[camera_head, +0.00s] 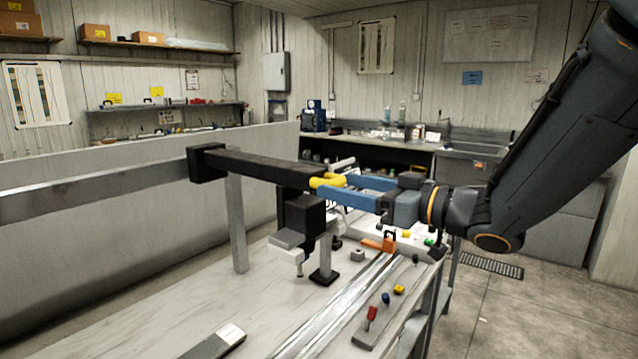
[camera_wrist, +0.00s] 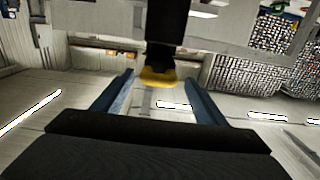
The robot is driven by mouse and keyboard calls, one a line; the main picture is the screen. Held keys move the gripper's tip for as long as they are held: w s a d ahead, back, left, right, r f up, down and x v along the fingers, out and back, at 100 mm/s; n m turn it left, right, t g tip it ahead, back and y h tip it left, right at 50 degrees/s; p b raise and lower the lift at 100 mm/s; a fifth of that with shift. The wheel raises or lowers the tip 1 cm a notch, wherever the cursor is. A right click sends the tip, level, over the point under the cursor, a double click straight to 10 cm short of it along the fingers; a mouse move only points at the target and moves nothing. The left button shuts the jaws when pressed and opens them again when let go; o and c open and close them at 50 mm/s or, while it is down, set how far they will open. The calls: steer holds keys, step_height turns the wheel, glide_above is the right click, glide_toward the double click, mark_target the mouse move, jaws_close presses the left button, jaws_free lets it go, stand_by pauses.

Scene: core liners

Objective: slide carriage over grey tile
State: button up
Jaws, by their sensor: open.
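A dark carriage (camera_head: 304,213) hangs under a black horizontal beam (camera_head: 262,168) above the bench, with a pale pointed part below it. A yellow handle (camera_head: 325,182) is at the beam's near end. My gripper (camera_head: 334,187) has its two blue fingers apart, reaching towards this handle. In the wrist view, the yellow handle (camera_wrist: 157,77) lies between the fingertips, with a dark part above it. I cannot tell whether either finger touches it. A small grey block (camera_head: 358,255) lies on the bench; I cannot tell whether it is the grey tile.
The pale bench (camera_head: 170,315) carries a metal rail (camera_head: 340,303), an orange clamp (camera_head: 378,244) and a strip with red (camera_head: 371,313), blue (camera_head: 385,298) and yellow (camera_head: 399,289) knobs. A grey upright (camera_head: 237,225) supports the beam. A grey-white bar (camera_head: 213,344) lies at the front.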

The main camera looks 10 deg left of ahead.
mark_target(319, 180)
steer(key=p+x, duration=0.1)
steer(key=x, duration=0.5)
steer(key=shift+w+a+p, duration=0.15)
steer(key=shift+a+p, duration=0.25)
steer(key=shift+c, duration=0.5)
